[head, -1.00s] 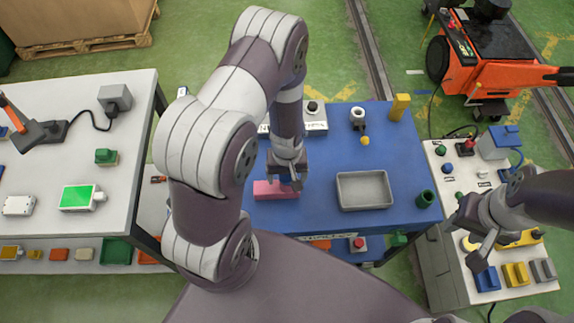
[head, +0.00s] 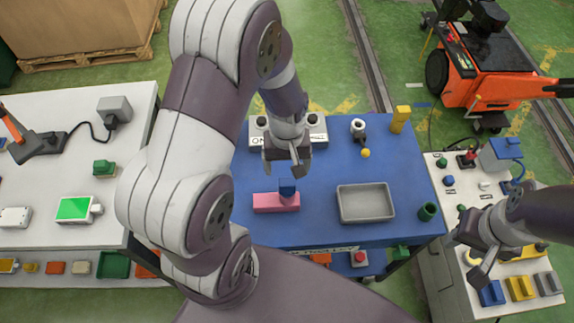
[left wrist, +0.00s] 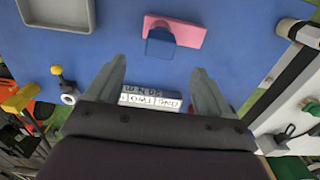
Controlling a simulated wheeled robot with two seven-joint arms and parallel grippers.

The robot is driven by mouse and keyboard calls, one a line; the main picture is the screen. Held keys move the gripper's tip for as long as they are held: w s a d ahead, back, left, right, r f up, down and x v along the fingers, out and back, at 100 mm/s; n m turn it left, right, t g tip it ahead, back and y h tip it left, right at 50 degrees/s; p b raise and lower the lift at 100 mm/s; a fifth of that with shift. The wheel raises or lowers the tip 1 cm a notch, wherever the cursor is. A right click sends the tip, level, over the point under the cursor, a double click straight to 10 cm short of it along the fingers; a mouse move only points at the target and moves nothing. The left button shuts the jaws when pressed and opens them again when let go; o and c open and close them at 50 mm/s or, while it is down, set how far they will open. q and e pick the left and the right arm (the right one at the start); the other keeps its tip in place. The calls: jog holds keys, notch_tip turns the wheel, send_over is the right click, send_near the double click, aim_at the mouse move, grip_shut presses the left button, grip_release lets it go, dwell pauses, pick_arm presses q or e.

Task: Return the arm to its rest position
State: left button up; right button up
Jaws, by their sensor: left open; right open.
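My left gripper (head: 284,172) is open and empty above the blue table (head: 330,150), its fingers apart in the left wrist view (left wrist: 158,68). A pink block (head: 268,203) lies on the table in front of it, with a small blue block (head: 287,188) on or against it. Both show in the left wrist view, the pink block (left wrist: 190,33) and the blue block (left wrist: 160,43), clear of the fingers. My right gripper (head: 470,255) is open and empty over the right-hand bench; its fingers are partly hard to make out.
A grey tray (head: 366,216) lies right of the pink block. A yellow block (head: 401,119), a green cup (head: 428,211) and a button box (head: 316,128) stand on the table. A white bench (head: 60,190) is at left, a cluttered bench (head: 445,270) at right.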

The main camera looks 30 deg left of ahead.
dwell(0.4)
pick_arm(q)
jog(key=shift+s+f+m, duration=0.1)
jog(key=shift+s+m, duration=0.1)
jog(key=shift+m, duration=0.2)
jog(key=s+d+r+m+t+b, duration=0.1)
jog(key=s+d+r+m+b, duration=0.1)
jog(key=s+r+m+b, duration=0.1)
notch_tip(320, 180, up, 2)
jog(key=s+m, duration=0.1)
jog(key=m, duration=0.1)
jog(key=shift+s+d+r+m, duration=0.15)
jog(key=shift+d+m, duration=0.1)
jog(key=shift+m, duration=0.05)
